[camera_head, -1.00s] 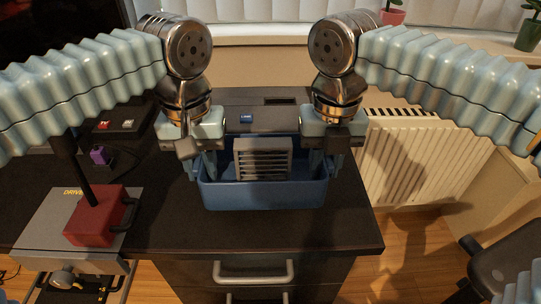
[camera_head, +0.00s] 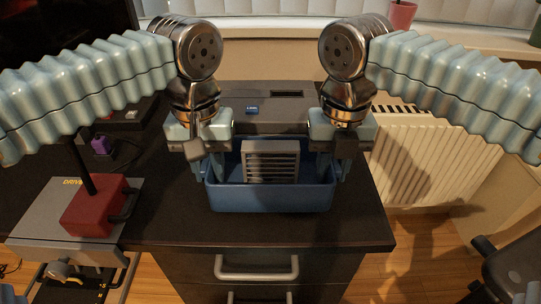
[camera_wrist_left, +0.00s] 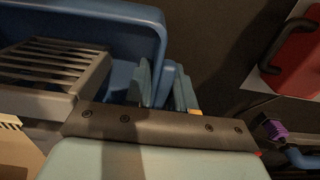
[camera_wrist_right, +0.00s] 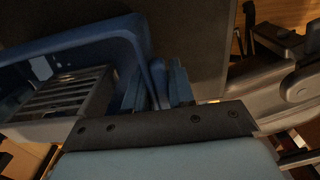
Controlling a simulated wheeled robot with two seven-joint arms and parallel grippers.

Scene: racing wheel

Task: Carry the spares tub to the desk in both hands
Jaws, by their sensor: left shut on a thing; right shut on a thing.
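The spares tub (camera_head: 270,198) is a blue open box in the middle of the head view, over the black desk top (camera_head: 180,215) near its front edge. It looks level; I cannot tell whether its base touches the desk. A grey slatted block (camera_head: 270,162) sits inside it. My left gripper (camera_head: 211,166) is shut on the tub's left wall, and my right gripper (camera_head: 341,166) is shut on its right wall. The left wrist view shows the fingers (camera_wrist_left: 162,85) at the tub's rim (camera_wrist_left: 160,30). The right wrist view shows the same on the other side (camera_wrist_right: 160,82).
A dark grey box (camera_head: 280,122) with a blue label stands behind the tub. A red box (camera_head: 93,208) with a black lever is at the left on a grey plate. A white radiator (camera_head: 430,165) is at the right, and a dark chair (camera_head: 505,265) at lower right. Drawers are below.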

